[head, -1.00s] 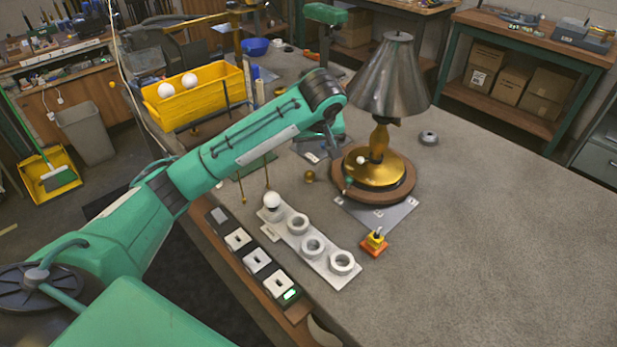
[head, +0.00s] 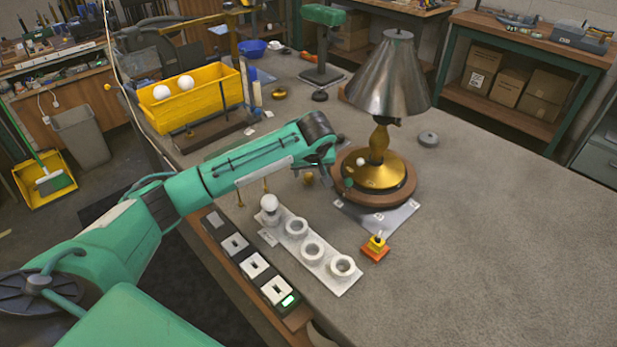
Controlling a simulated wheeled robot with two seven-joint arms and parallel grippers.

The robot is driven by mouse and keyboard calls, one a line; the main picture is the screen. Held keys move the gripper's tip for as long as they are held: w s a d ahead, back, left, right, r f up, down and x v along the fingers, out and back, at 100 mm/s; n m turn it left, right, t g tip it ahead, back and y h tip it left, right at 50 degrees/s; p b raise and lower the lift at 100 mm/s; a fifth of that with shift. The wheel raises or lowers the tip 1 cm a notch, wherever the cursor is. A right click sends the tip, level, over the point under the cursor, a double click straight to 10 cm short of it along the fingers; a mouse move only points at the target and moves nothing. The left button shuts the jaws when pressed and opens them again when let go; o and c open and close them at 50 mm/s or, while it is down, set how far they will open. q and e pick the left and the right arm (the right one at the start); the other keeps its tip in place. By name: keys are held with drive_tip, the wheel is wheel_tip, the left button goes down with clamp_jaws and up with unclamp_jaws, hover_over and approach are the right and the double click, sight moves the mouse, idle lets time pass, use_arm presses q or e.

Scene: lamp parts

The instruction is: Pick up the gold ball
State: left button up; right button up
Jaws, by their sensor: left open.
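The gold ball (head: 308,179) is small and sits on the grey workbench, just left of the lamp's round wooden base. My left gripper (head: 310,167) comes in from the left and points down, right above the ball. Its fingers are small and partly hidden by the wrist. The jaws are open, and I cannot tell whether they touch the ball. My right gripper does not show.
The lamp (head: 390,85), with a metal shade and gold stem, stands close to the right of my gripper. In front are a white holder (head: 318,262) with one bulb and several empty rings, and an orange-yellow block (head: 375,246). The right of the bench (head: 500,230) is mostly clear.

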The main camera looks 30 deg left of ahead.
sight(309, 176)
use_arm(q)
drive_tip(key=x, duration=0.3)
drive_tip(key=shift+f, duration=0.4)
drive_tip(key=c, duration=1)
drive_tip(key=shift+r, duration=0.2)
